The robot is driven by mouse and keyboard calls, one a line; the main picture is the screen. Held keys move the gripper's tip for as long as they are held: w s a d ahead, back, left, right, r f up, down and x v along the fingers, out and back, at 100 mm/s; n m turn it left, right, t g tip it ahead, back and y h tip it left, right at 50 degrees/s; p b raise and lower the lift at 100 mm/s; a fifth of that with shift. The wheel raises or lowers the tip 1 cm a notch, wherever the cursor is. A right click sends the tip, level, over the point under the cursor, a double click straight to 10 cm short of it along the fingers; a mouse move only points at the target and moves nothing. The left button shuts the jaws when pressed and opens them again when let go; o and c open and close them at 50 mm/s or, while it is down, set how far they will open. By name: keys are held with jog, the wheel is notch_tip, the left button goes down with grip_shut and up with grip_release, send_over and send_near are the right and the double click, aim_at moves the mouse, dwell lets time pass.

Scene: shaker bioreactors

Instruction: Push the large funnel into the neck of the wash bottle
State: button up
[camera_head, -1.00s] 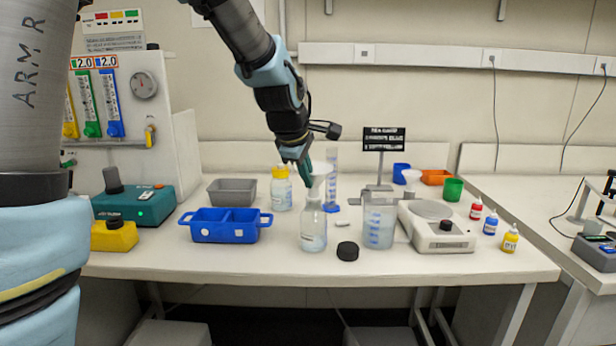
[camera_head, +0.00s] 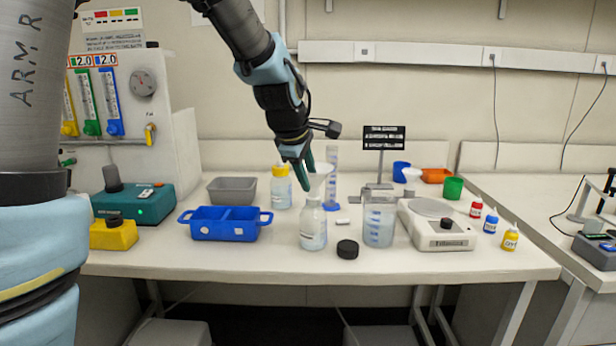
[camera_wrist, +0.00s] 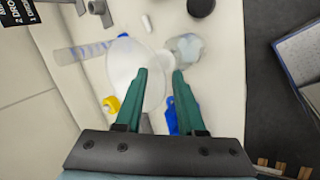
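The wash bottle (camera_head: 313,232) is clear with pale liquid and stands uncapped near the front of the bench. The large funnel (camera_head: 322,178) is white and translucent, with its narrow end down at the bottle's neck. How deep its stem sits is hidden. My gripper (camera_head: 309,184) is at the funnel's left side, fingers pointing down. In the wrist view, its green fingers (camera_wrist: 161,72) are apart, the left one overlapping the funnel (camera_wrist: 122,67) and the right one just beyond its edge. The bottle (camera_wrist: 187,47) shows below and beyond them. I see no clear grip on the funnel.
A black cap (camera_head: 347,249) lies in front, a beaker (camera_head: 378,226) stands at right. A measuring cylinder (camera_head: 332,180) stands close behind the funnel. A yellow-capped bottle (camera_head: 281,190) and blue tray (camera_head: 224,236) are at left. A balance (camera_head: 440,238) is farther right.

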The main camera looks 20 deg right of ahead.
jog(key=b+v, duration=0.2)
jog(key=v, duration=0.8)
jog(key=shift+r, duration=0.25)
jog(key=shift+s+a, duration=0.1)
jog(key=w+a+f+m+y, duration=0.2)
jog(key=a+f+m+y, duration=0.15)
jog(key=a+f, duration=1)
jog(key=s+a+f+m+g, duration=0.1)
jog(key=s+a+f+m, duration=0.1)
jog(key=a, duration=0.3)
jog(key=s+a+f+m, duration=0.2)
jog(key=a+f, duration=0.1)
jog(key=a, duration=0.3)
jog(key=s+a+f+m+g+y, duration=0.1)
jog(key=s+a+f+m, duration=0.1)
jog(key=a, duration=0.3)
jog(key=shift+s+a+f+g, duration=0.3)
jog(key=shift+s+f, duration=0.2)
jog(key=shift+f, duration=0.3)
